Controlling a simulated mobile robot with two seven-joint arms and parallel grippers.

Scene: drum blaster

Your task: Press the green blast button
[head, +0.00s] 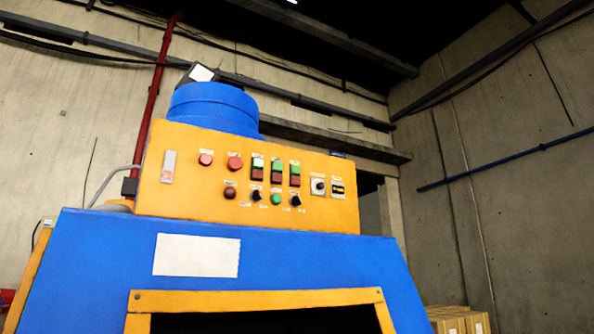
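A yellow control panel (330,215) sits on top of a blue machine (300,262) with a dark opening framed in yellow below. A round green button (275,199) is in the panel's lower row, between two black knobs. Three paired switches with green tops and red bottoms stand in the upper row, the left one (257,168) being nearest the red buttons. The labels are too small to read, so I cannot tell which green one is the blast button. Neither of my grippers is in view.
Two red buttons (235,163) and a dark red one (230,193) are on the panel's left half. A blue cylinder (213,107) rises behind it. Cardboard boxes (460,320) stand at the lower right. Concrete walls (500,180) close the back.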

